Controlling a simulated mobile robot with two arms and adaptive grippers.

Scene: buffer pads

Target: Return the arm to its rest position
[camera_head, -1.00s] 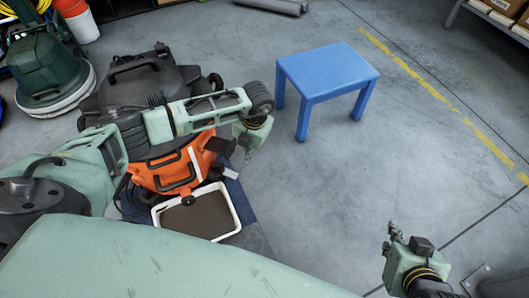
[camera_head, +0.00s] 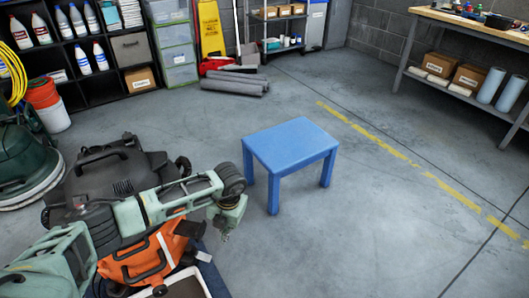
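My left arm reaches in from the lower left, over an orange machine (camera_head: 143,262). My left gripper (camera_head: 226,232) hangs at the arm's end, pointing down, just right of the orange machine and in front of the blue stool. It is small in the view, and I cannot tell whether its fingers are open or shut. I see nothing clearly held in it. My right arm and gripper are out of view.
A blue stool (camera_head: 291,146) stands on open grey floor. A black machine (camera_head: 112,170) is behind my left arm. A white-rimmed tray (camera_head: 203,275) is cut off at the bottom edge. A workbench (camera_head: 462,27) stands at the right, shelving (camera_head: 88,72) at the back left.

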